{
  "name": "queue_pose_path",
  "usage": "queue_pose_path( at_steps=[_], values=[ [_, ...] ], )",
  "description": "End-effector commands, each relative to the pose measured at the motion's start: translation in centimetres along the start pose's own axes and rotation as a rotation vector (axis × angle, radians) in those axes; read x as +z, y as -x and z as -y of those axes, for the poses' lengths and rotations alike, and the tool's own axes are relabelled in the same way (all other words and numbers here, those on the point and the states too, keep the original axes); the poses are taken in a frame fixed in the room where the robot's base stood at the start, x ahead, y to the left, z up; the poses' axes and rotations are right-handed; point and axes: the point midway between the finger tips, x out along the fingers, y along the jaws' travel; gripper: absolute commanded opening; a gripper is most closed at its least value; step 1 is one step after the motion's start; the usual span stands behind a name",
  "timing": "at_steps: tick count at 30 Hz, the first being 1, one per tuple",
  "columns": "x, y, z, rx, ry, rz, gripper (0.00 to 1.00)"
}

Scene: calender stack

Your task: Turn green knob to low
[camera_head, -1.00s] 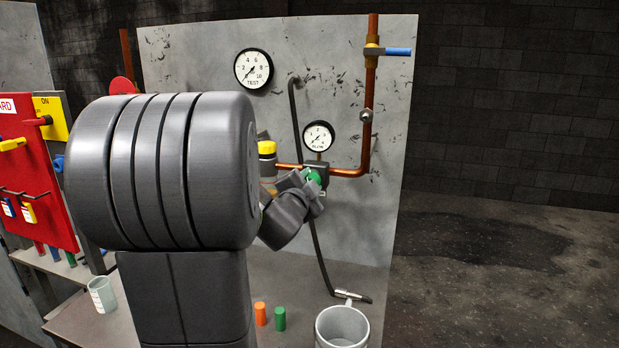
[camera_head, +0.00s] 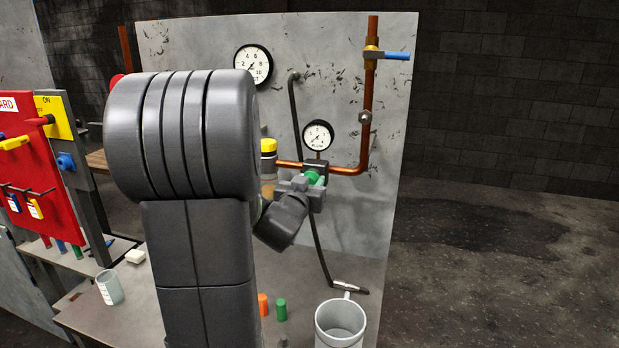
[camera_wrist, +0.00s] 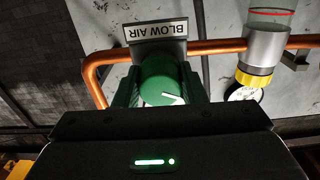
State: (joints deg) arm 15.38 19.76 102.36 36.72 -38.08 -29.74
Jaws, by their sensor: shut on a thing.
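The green knob (camera_head: 314,178) sits on the copper pipe line under the small flow gauge (camera_head: 318,135). In the wrist view the green knob (camera_wrist: 160,80) is in the middle, with a white pointer mark toward its lower right, beside a label reading BLOW AIR (camera_wrist: 155,29). My gripper (camera_head: 308,184) is shut on the knob. In the wrist view my gripper's fingers (camera_wrist: 160,88) are on both sides of the knob. The low mark cannot be made out. My arm hides part of the panel at the left in the head view.
A copper pipe (camera_head: 370,100) with a blue-handled valve (camera_head: 397,55) rises at the right. A yellow-capped cylinder (camera_head: 268,147) stands close left of the knob. Below are a mug (camera_head: 340,325), a black hose (camera_head: 316,235), and orange (camera_head: 263,304) and green (camera_head: 281,309) pegs.

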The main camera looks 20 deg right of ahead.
Motion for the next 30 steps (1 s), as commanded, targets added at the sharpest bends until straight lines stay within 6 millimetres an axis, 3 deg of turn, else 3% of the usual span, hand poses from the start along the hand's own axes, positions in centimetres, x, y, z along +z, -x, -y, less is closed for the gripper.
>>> queue_pose_path(
  at_steps=[30],
  values=[
    [-0.07,0.04,-0.1,-0.002,0.964,0.004,0.14]
  ],
)
